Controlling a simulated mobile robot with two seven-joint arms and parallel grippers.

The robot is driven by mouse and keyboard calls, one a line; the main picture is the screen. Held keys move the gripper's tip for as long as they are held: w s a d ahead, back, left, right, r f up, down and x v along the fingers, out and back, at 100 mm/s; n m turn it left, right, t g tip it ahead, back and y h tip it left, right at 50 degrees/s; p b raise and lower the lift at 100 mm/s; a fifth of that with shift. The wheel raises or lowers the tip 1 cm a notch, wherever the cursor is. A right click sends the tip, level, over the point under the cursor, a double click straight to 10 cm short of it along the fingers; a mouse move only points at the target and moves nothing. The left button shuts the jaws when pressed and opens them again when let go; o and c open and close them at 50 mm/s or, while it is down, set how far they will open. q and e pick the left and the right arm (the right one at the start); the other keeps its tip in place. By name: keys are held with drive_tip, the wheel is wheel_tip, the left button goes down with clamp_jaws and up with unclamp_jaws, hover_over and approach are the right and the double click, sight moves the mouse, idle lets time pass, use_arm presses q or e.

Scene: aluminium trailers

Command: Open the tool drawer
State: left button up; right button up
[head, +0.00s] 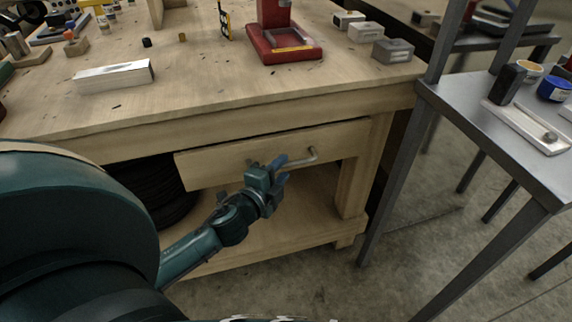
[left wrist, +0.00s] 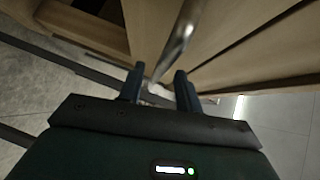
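The tool drawer (head: 220,168) has a wooden front below the workbench top. A curved metal handle (head: 312,154) is on it, and I cannot tell whether the drawer is fully closed. My left gripper (head: 284,169) is at the handle and hides its middle. In the left wrist view the two fingers of the left gripper (left wrist: 159,88) stand apart. The metal handle (left wrist: 179,40) reaches down toward the gap between them. I cannot tell whether either finger touches it. My right gripper is not in view.
The workbench (head: 220,95) carries a red tool stand (head: 285,50), a pale metal block (head: 113,76) and several small boxes. Black tyres (head: 150,190) sit underneath, on the left. A grey metal table (head: 480,120) stands close on the right. Concrete floor is clear in front.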

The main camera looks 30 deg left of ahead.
sight(284, 167)
use_arm(q)
drive_tip(key=shift+w+a+f, duration=0.1)
drive_tip(key=shift+w+f, duration=0.1)
drive_tip(key=shift+w, duration=1.3)
clamp_jaws()
